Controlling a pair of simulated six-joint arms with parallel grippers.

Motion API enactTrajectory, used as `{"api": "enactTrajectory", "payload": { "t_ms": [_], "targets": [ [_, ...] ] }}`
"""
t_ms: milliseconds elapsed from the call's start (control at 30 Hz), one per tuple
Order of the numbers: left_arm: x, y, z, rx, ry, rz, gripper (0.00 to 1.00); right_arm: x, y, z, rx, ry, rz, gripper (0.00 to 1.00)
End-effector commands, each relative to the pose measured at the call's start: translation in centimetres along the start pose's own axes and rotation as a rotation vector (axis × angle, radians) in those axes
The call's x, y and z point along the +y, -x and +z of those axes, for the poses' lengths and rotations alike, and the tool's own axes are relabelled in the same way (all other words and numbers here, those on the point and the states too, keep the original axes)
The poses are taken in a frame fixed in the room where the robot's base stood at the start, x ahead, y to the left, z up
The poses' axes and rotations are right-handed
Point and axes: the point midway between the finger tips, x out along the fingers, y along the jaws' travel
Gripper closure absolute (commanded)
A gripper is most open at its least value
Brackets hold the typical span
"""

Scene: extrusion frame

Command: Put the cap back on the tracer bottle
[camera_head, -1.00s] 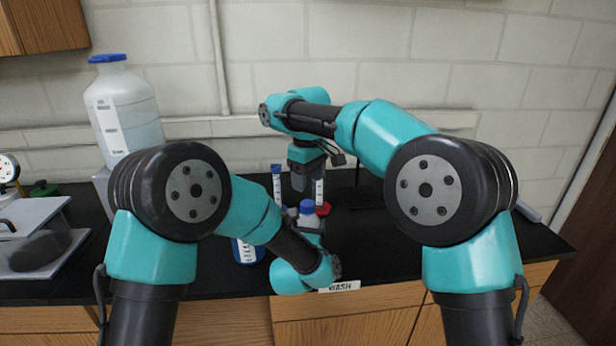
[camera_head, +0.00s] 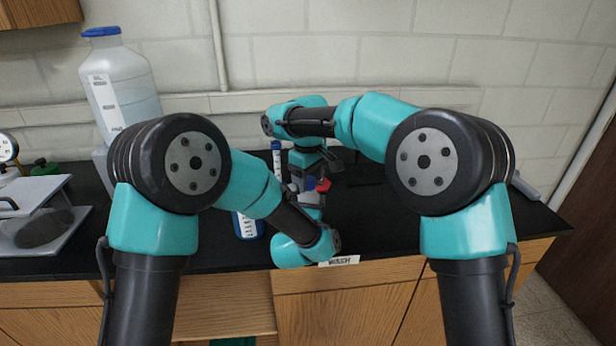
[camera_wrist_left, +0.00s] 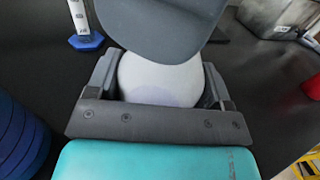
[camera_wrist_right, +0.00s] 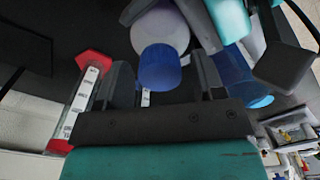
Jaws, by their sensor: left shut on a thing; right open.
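My left gripper (camera_wrist_left: 160,95) is shut on a white round-bodied bottle (camera_wrist_left: 160,82), likely the tracer bottle; no label shows on it. In the right wrist view the bottle (camera_wrist_right: 165,28) has a blue cap (camera_wrist_right: 158,68) at its top; whether it is fully seated I cannot tell. My right gripper (camera_wrist_right: 165,82) is open, with its fingers on either side of the cap. In the head view my right gripper (camera_head: 308,172) is above the bottle, which the two grippers mostly hide. A dark grey part over the bottle covers its top in the left wrist view.
A blue-capped tube (camera_head: 276,155) stands behind the grippers, and a blue bottle (camera_head: 248,226) stands left of them. A red-ended tube (camera_wrist_right: 85,90) is close to my right gripper. A large jug (camera_head: 122,90) stands back left.

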Motion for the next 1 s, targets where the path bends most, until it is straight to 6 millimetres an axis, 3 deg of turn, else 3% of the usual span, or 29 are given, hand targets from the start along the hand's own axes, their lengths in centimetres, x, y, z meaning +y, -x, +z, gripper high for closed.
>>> {"api": "enactTrajectory", "payload": {
  "t_ms": [67, 533, 733, 767, 800, 1000],
  "targets": [
    [0.0, 0.01, -0.05, 0.001, 0.0, 0.0, 0.92, -0.01, 0.01, 0.0, 0.0, 0.0, 0.0, 0.43],
    [0.0, 0.01, -0.05, 0.001, 0.0, 0.0, 0.92, -0.02, 0.03, -0.01, 0.0, 0.0, 0.0, 0.88],
    [0.0, 0.01, -0.05, 0.001, 0.0, 0.0, 0.92, -0.03, 0.02, -0.01, 0.0, -0.009, 0.0, 0.89],
    [0.0, 0.01, -0.05, 0.001, 0.0, 0.0, 0.92, -0.03, 0.02, -0.01, 0.0, -0.009, 0.0, 0.89],
    [0.0, 0.01, -0.05, 0.001, 0.0, 0.0, 0.92, -0.03, 0.02, -0.01, 0.0, -0.009, 0.0, 0.6],
    [0.0, 0.01, -0.05, 0.001, 0.0, 0.0, 0.92, -0.03, 0.02, -0.01, 0.0, -0.01, 0.0, 0.41]
  ]
}}
